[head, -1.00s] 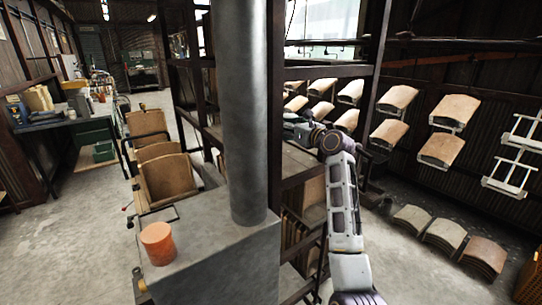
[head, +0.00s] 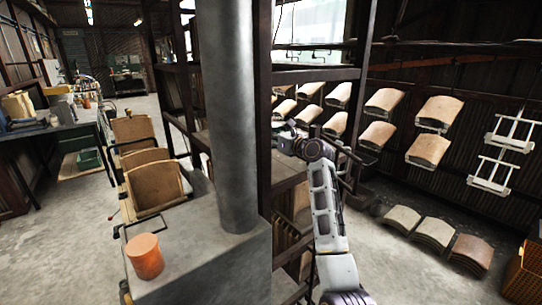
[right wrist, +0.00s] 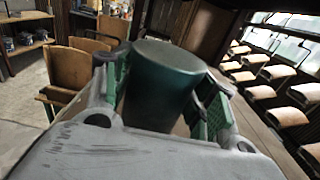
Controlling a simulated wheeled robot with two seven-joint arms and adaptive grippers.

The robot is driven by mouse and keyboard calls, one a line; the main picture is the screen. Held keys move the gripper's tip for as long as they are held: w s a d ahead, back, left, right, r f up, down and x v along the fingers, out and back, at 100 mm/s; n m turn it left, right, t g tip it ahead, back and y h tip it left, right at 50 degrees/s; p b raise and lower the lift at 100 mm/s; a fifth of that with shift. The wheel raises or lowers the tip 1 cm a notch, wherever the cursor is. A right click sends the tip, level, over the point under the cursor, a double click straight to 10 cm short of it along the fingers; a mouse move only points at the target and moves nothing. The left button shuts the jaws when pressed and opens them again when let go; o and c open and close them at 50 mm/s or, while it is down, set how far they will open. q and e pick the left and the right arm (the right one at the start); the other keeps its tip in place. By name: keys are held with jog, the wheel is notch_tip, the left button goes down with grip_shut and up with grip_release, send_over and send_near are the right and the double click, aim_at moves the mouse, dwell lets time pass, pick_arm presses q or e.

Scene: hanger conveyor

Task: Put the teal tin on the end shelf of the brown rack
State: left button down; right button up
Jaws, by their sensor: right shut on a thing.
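The teal tin (right wrist: 165,85) is a dark green-teal cylinder, upright or nearly so in the right wrist view. My right gripper (right wrist: 165,100) is shut on its sides, with green-lined fingers on either side of it. In the head view my right arm reaches forward to the dark brown rack (head: 318,76). The right gripper (head: 284,139) there is small and dark, beside the rack's shelves, and the tin cannot be made out. The grey column hides part of the rack. My left gripper is not in view.
A grey block with a thick round column (head: 232,120) stands close in front. An orange tin (head: 145,257) stands on the block's top. Curved tan boards (head: 435,110) hang on the right. Stacked boards (head: 428,235) lie on the floor. A workbench (head: 50,125) stands at left.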

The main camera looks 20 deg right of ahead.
notch_tip(320, 180, down, 3)
jog(key=shift+f, duration=0.25)
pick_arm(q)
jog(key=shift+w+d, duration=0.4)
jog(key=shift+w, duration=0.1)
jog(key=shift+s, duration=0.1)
